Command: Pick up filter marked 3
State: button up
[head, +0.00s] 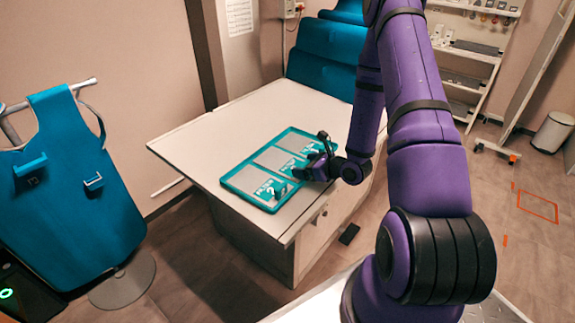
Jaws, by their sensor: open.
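A teal tray (233,178) lies on the pale table and holds a row of flat grey filters with white markings. The nearest filter (254,182) lies at the tray's lower left end, the middle one (272,158) lies behind it, and another (294,140) lies at the far end. The markings are too small for me to tell surely which is the 3. My gripper (300,174) is open, low over the tray's right side by the near and middle filters. It covers part of them. I cannot tell whether it touches anything.
The table (195,150) is clear to the left of the tray. A teal padded chair (325,58) stands behind it. A teal apron (70,185) hangs on a stand at the left. A shelf rack (472,70) and a bin (553,131) are at the right.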

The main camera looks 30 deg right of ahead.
jog(key=shift+w+a+f, duration=0.1)
jog(key=shift+w+a, duration=0.05)
jog(key=shift+w, duration=0.1)
jog(key=c, duration=1.1)
